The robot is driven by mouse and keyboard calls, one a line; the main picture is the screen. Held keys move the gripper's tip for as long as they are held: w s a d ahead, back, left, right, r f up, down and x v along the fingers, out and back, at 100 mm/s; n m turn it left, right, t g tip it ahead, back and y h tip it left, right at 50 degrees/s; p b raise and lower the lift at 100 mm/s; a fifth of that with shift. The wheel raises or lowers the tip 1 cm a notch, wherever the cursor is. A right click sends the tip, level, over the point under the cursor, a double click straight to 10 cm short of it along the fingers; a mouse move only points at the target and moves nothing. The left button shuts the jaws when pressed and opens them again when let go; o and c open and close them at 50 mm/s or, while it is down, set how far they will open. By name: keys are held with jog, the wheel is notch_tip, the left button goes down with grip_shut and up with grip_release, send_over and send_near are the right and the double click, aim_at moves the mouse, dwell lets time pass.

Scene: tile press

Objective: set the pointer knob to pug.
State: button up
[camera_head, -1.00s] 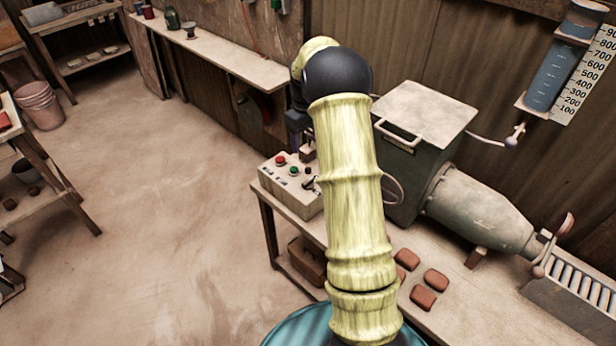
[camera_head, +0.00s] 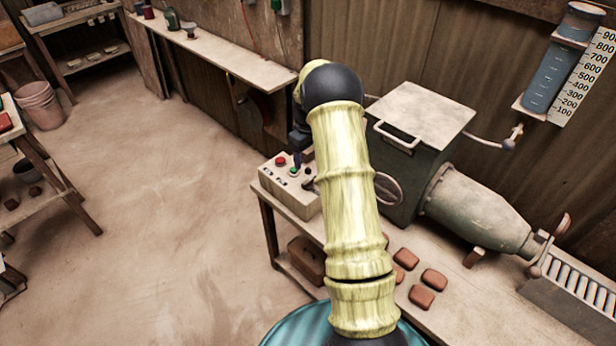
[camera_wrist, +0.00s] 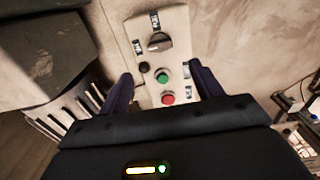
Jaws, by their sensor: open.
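The control box (camera_head: 283,196) is pale and stands at the left end of the bench. The pointer knob (camera_wrist: 160,41) is dark grey with a pale edge, near the far end of the panel in the wrist view. Small labels lie around it, too small to read. A green button (camera_wrist: 162,76), a red button (camera_wrist: 168,98) and a small black knob (camera_wrist: 145,67) sit nearer. My gripper (camera_wrist: 160,82) is open and empty, its dark fingers on either side of the panel by the green button, short of the pointer knob. In the head view my arm partly hides the box.
A green machine (camera_head: 408,150) with a grey barrel (camera_head: 480,210) stands right of the box. Several red-brown clay blocks (camera_head: 421,296) lie on the bench. A shelf (camera_head: 225,55) runs along the wall behind.

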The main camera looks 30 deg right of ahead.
aim_at(307, 181)
notch_tip(307, 181, down, 11)
jog(key=shift+r+p, duration=0.2)
jog(key=shift+p, duration=0.75)
jog(key=c, duration=1)
jog(key=shift+m+b, duration=0.3)
jog(key=shift+m, duration=0.1)
jog(key=m+b, duration=0.1)
jog(key=m, duration=0.1)
jog(key=shift+f+m, duration=0.1)
jog(key=shift+m, duration=0.2)
jog(key=m+b, duration=0.2)
jog(key=m, duration=0.3)
jog(key=m+b, duration=0.1)
jog(key=m, duration=0.3)
jog(key=shift+m, duration=0.4)
jog(key=m, duration=0.4)
jog(key=shift+m, duration=0.4)
